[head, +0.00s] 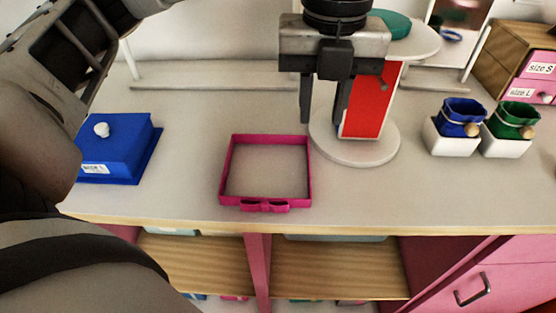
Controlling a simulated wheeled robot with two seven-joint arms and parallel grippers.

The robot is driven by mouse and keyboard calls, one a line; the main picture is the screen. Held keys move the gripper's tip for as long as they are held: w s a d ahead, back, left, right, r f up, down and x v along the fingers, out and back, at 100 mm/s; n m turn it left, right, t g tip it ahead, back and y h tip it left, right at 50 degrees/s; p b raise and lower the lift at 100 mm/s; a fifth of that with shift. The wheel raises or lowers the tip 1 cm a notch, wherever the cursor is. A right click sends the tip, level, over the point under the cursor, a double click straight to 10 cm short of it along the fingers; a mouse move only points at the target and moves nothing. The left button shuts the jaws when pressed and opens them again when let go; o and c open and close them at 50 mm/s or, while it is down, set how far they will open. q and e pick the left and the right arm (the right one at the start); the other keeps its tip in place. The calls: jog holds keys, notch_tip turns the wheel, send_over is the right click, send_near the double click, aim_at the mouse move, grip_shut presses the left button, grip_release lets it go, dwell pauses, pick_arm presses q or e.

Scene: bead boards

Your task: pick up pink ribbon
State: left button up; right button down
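My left gripper (323,118) is above and behind the ribbon's back right corner, pointing down. Its two fingers are apart with nothing visible between them. It appears clear of the ribbon. My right gripper is not in the picture.
A blue lidded box (122,142) with a white knob sits to the left. A round white stand (378,150) with a red panel is behind my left gripper. White holders with a blue pouch (461,116) and a green pouch (514,119) stand right. Wooden drawers (503,62) are back right.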

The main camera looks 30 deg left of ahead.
pick_arm(q)
send_over(310, 180)
notch_tip(310, 180, down, 8)
jog(key=shift+f, duration=0.2)
jog(key=shift+f+p, duration=0.8)
jog(key=shift+f, duration=1.85)
grip_shut()
